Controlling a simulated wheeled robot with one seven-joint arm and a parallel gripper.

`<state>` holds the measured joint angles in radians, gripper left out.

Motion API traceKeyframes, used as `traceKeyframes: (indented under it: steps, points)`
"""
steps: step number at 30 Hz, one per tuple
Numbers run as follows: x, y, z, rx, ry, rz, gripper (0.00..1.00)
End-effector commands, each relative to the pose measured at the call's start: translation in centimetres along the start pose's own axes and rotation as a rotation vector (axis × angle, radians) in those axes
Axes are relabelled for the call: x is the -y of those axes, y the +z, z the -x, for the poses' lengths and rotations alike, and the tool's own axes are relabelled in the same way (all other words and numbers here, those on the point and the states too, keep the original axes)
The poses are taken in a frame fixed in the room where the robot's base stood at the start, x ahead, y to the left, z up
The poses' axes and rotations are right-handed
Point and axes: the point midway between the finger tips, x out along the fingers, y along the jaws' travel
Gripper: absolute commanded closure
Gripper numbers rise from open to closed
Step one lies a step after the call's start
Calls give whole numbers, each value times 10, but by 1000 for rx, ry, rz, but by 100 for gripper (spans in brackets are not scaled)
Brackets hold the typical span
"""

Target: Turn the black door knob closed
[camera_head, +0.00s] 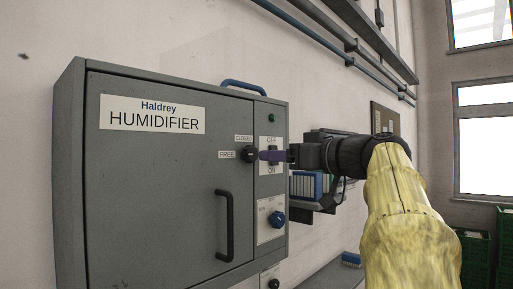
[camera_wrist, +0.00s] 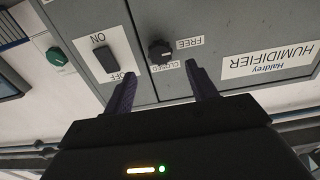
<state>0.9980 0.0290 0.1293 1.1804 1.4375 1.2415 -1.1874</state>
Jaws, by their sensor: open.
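The black door knob (camera_head: 250,154) is on the right side of the grey humidifier door (camera_head: 150,190). A FREE label is to its left and a CLOSED label above it. My gripper (camera_head: 270,156) is at the cabinet's right side, its purple fingers close to the knob in the head view. In the wrist view, which is upside down, the knob (camera_wrist: 160,52) shows beyond and between the two spread fingertips (camera_wrist: 158,76), with a gap on both sides. The gripper is open and holds nothing. I cannot tell clearly which label the knob points at.
A black ON/OFF switch (camera_wrist: 104,58) is beside the knob, partly hidden by my gripper in the head view. A black door handle (camera_head: 224,226) stands out lower on the door. Green crates (camera_head: 474,258) are at the far right.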

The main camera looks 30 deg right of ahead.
Motion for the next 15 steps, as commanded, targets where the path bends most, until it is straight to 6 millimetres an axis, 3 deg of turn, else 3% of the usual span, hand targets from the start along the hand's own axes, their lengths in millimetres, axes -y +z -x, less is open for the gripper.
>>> traceKeyframes:
  steps: [9, 15]
  points:
    - [0, -4, -55, 1, -2, -3, 43]
    - [0, -1, -73, 0, -1, -1, 43]
